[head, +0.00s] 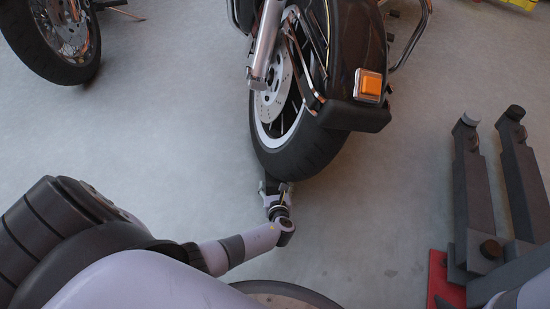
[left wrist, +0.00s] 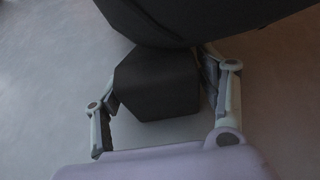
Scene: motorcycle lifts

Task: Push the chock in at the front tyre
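The front tyre (head: 300,158) of the motorcycle stands on the grey floor in the upper middle of the head view. It also shows as a large dark curve at the top of the left wrist view (left wrist: 215,18). The chock (left wrist: 157,88) is a black block on the floor against the tyre's near side. In the head view my gripper and the tyre mostly hide it. My left gripper (head: 276,190) is low at the floor, with one finger on each side of the chock, seemingly touching both sides. My right gripper is out of view.
A second motorcycle's wheel (head: 62,40) stands at the upper left. Two dark lift arms (head: 474,185) with a red plate (head: 442,285) lie at the right. An orange reflector (head: 370,84) is on the fender above the tyre. The floor left of the tyre is clear.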

